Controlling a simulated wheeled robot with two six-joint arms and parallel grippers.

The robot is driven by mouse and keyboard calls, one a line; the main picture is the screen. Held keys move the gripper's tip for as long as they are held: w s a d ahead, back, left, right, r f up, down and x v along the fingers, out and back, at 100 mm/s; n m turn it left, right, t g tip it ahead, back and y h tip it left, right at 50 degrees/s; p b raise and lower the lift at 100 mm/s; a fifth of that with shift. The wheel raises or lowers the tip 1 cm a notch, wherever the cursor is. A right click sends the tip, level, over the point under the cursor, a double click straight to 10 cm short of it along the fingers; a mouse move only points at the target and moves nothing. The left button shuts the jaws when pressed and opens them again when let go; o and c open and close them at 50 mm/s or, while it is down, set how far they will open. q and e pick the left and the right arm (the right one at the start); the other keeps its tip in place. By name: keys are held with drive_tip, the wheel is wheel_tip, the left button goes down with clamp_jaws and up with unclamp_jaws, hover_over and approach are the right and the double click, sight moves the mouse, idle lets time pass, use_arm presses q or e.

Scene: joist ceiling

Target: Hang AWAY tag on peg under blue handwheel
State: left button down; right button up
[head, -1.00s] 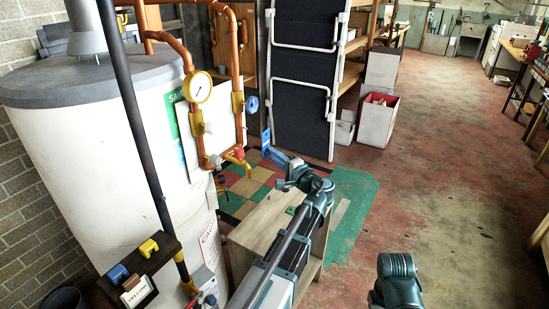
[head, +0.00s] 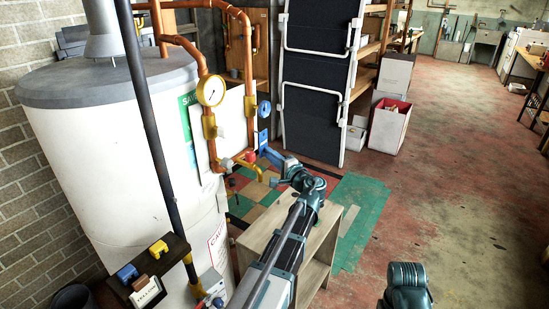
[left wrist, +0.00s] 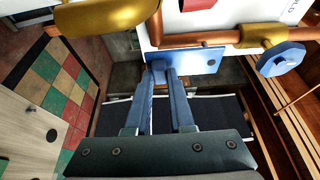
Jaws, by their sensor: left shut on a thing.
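A blue tag (head: 263,138) is in my left gripper (head: 268,153), just below the blue handwheel (head: 263,110) on the copper pipework. In the left wrist view the tag (left wrist: 192,62) is a flat blue plate with a small dark hole near its right side. The fingertips (left wrist: 158,70) close on its left end. No lettering on it is readable. The blue handwheel (left wrist: 282,60) is right of the tag there, apart from it in the picture. I cannot make out the peg. My right gripper is out of view.
A white tank (head: 110,150) fills the left. A wooden stand (head: 270,235) is below my arm. A dark folded panel (head: 322,80) stands behind.

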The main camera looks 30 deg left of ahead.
sight(266, 155)
use_arm(q)
drive_tip(key=shift+a, duration=1)
idle(0.8)
drive_tip(key=shift+w+a, duration=0.1)
drive_tip(key=shift+a, duration=0.5)
drive_tip(key=c, duration=0.7)
unclamp_jaws()
drive_tip(key=v, duration=1.3)
drive_tip(key=shift+d, duration=0.35)
